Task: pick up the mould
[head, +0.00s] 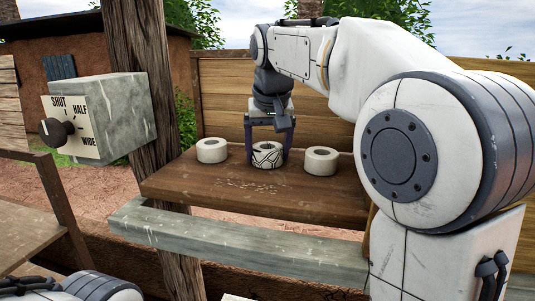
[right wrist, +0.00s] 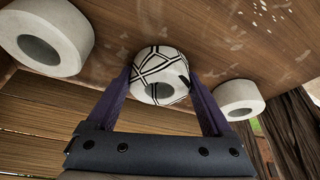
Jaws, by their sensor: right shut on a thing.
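The mould is most likely the round white ring with black line markings (head: 267,155), in the middle of a row on the wooden shelf. My right gripper (head: 267,152) reaches down from above with a finger on each side of it and is shut on it. In the right wrist view the patterned ring (right wrist: 160,76) sits between the purple fingers (right wrist: 161,85). I cannot tell whether it is clear of the shelf. My left gripper is not in view.
A plain white ring (head: 212,150) stands to the left and another (head: 321,161) to the right, both close to the gripper. The wooden shelf (head: 300,205) has bare room in front. A grey dial box (head: 110,118) hangs on a post at left. A plank fence (head: 225,105) stands behind.

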